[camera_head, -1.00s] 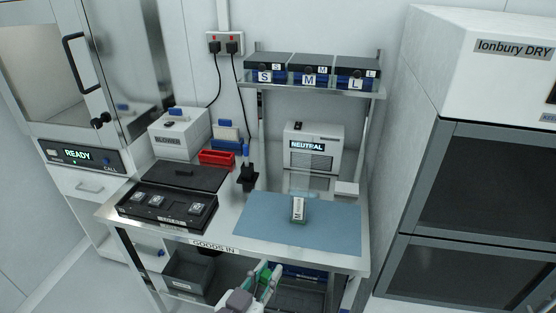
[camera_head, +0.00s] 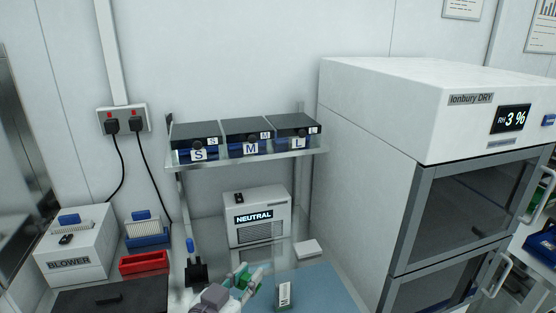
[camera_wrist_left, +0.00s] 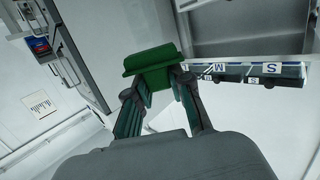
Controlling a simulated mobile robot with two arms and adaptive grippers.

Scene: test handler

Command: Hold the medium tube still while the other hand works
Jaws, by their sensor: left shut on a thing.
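My left gripper (camera_head: 247,275) is at the bottom of the head view, in front of the grey NEUTRAL unit. In the left wrist view its two fingers (camera_wrist_left: 160,80) are shut on a green block (camera_wrist_left: 152,58), held clear of the bench. I cannot tell whether this block is part of the medium tube. A clear upright piece with a white label marked M (camera_head: 285,294) stands at the blue mat, to the right of the gripper and apart from it. My right gripper is not in view.
The NEUTRAL unit (camera_head: 256,218) stands behind the gripper. Above it a shelf (camera_head: 240,163) carries boxes marked S, M and L. A red tray (camera_head: 144,262) and the BLOWER box (camera_head: 75,245) are at left. The Ionbury DRY cabinet (camera_head: 400,110) stands right.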

